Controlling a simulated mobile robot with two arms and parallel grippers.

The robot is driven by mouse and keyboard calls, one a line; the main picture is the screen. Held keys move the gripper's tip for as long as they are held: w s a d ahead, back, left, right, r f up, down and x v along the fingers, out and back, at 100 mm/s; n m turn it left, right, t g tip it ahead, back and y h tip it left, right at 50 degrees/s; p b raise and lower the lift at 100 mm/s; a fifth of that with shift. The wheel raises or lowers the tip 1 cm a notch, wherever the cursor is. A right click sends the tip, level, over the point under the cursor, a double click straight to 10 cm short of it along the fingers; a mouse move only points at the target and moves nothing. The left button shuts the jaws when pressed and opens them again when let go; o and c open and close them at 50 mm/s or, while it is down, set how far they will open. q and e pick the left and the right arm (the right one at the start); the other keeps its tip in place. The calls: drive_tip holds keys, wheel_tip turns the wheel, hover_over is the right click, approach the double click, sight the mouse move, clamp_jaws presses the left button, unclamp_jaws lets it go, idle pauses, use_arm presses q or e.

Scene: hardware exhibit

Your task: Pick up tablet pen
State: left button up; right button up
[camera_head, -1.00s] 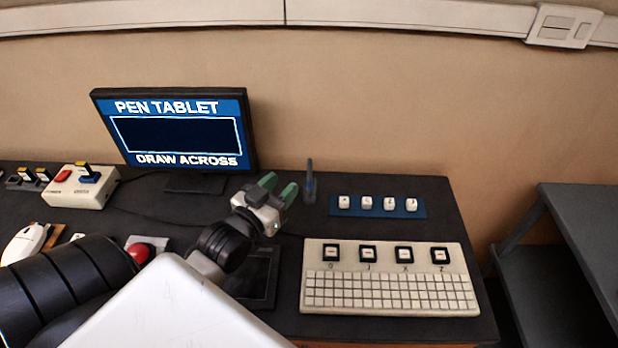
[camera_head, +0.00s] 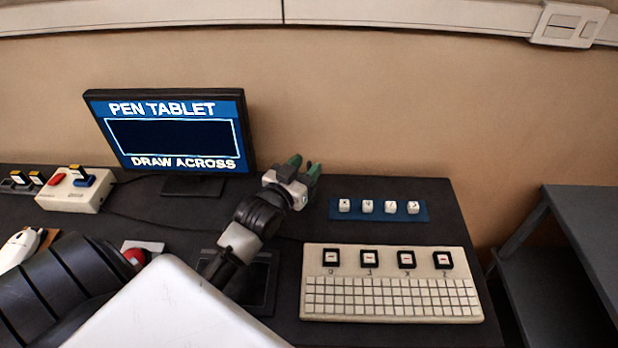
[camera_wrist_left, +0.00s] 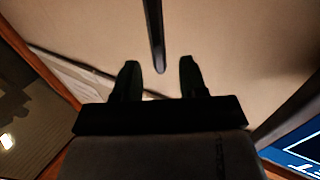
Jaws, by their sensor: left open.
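The tablet pen (camera_wrist_left: 155,35) is a thin dark rod in the left wrist view. It comes in from the top edge and its near end lies in line with the gap between my fingertips; I cannot tell whether it is between them or just beyond. My left gripper (camera_head: 305,164) is open, with green fingertips, at the back of the table, right of the monitor. In the left wrist view the gripper (camera_wrist_left: 159,64) shows dark fingers apart with nothing gripped. In the head view my gripper mostly hides the pen and its holder. My right gripper is not in view.
The monitor (camera_head: 172,132) reading "PEN TABLET" stands left of my gripper. The dark tablet (camera_head: 262,280) lies under my forearm. A blue strip with white keys (camera_head: 338,212) is just right of the gripper. A keyboard (camera_head: 392,298) sits in front. The wall is behind.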

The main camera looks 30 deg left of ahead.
use_arm(q)
drive_tip(key=shift+w, duration=1.05)
drive_tip(key=shift+s, duration=0.1)
clamp_jaws()
